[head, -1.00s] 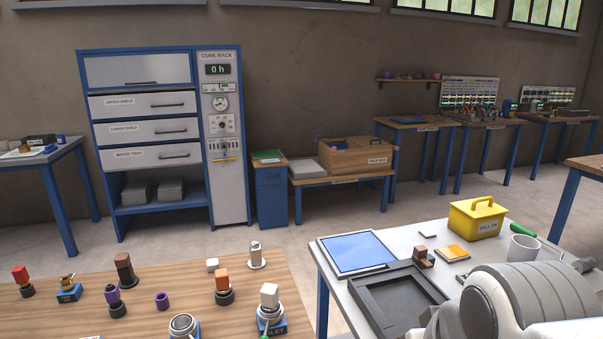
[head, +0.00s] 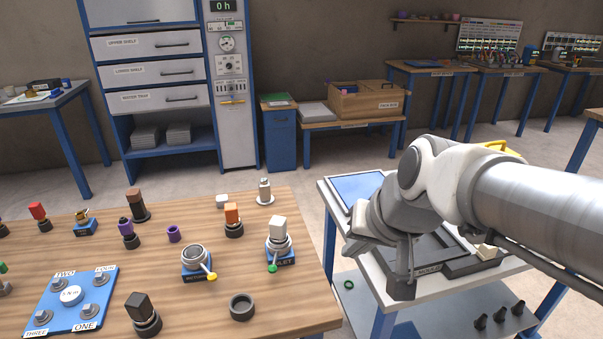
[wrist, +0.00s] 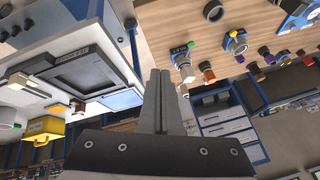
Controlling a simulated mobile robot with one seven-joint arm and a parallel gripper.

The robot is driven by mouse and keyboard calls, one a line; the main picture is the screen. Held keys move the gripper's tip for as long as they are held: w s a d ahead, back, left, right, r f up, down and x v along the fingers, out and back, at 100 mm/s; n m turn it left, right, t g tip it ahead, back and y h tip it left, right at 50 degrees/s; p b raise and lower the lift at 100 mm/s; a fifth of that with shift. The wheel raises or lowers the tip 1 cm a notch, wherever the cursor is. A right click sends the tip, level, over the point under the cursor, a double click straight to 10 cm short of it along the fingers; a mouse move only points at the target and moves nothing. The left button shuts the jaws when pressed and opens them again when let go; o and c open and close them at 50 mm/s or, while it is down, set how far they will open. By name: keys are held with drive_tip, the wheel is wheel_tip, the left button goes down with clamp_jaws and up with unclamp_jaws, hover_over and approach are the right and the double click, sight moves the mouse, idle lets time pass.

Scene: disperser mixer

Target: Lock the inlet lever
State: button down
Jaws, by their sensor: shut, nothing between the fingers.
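A valve-like fitting (head: 279,241) with a white block on top stands on a small blue base near the wooden table's right edge. Its label ends in "LET"; the first letters cannot be read. Its lever ends in a green knob (head: 272,268), pointing toward the front. In the wrist view the green knob (wrist: 190,44) shows right of my fingers, near the table edge. My gripper (head: 402,290) is shut and empty, to the right of the fitting and apart from it, over the white side table. In the wrist view its fingers (wrist: 160,72) lie together.
A ring-topped fitting (head: 194,257) with a yellow-knobbed lever stands left of the green one. A dark ring (head: 242,307) and a black-topped post (head: 144,313) are in front. A blue numbered plate (head: 71,298) lies at left. A dark tray (head: 440,250) is beneath my arm.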

sight(275, 262)
drive_tip(key=shift+m+y, duration=0.6)
drive_tip(key=shift+y, duration=0.1)
drive_tip(key=b+x, duration=0.3)
drive_tip(key=x, duration=0.4)
drive_tip(key=b+x, duration=0.3)
drive_tip(key=x, duration=0.5)
drive_tip(key=a+b+x, duration=0.1)
drive_tip(key=b+x, duration=0.2)
drive_tip(key=x, duration=0.5)
drive_tip(key=shift+w+r, duration=0.3)
drive_tip(key=a, duration=0.2)
drive_tip(key=shift+w+a, duration=0.25)
drive_tip(key=shift+w, duration=0.05)
drive_tip(key=shift+w+a, duration=0.2)
drive_tip(key=shift+a, duration=0.35)
